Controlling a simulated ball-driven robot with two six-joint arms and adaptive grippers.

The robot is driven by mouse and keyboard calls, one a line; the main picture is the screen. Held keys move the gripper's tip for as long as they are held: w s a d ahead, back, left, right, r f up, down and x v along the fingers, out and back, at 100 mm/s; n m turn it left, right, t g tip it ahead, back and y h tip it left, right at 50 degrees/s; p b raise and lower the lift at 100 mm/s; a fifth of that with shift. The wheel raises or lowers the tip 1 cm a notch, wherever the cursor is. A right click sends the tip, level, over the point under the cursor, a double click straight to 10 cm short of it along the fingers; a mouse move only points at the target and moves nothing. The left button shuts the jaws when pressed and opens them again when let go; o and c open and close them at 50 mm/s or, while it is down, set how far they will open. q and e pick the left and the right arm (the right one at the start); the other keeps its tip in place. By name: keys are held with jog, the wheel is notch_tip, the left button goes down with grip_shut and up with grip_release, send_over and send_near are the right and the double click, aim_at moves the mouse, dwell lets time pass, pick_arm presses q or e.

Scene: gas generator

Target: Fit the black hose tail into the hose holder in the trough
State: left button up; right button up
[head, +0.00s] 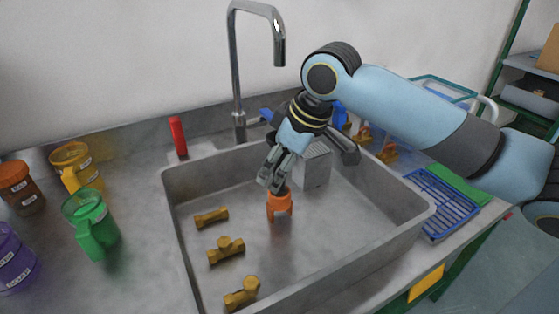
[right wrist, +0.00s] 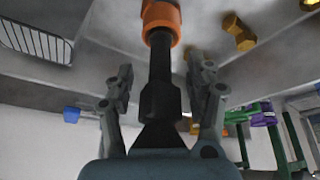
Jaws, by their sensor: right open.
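The orange hose holder (head: 279,205) stands upright on the trough (head: 330,240) floor. In the right wrist view, the orange holder (right wrist: 161,18) surrounds the far end of the black hose tail (right wrist: 160,62). My right gripper (head: 270,182) is just above the holder, pointing down. In the right wrist view, the fingers of my right gripper (right wrist: 160,78) are spread, with the black tail between them and gaps on both sides. The tail is hidden by the gripper in the head view. How deep it sits in the holder I cannot tell. My left gripper is not in view.
Several brass fittings (head: 226,250) lie on the trough floor at left. A grey block (head: 314,165) stands behind the holder. A tap (head: 237,70) rises at the back. Colored jugs, one green (head: 90,222), stand on the left counter. A blue rack (head: 441,204) lies at right.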

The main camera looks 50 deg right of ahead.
jog(key=p+v, duration=0.3)
jog(key=v, duration=0.9)
jog(key=shift+r, duration=0.15)
jog(key=shift+s+a, duration=0.1)
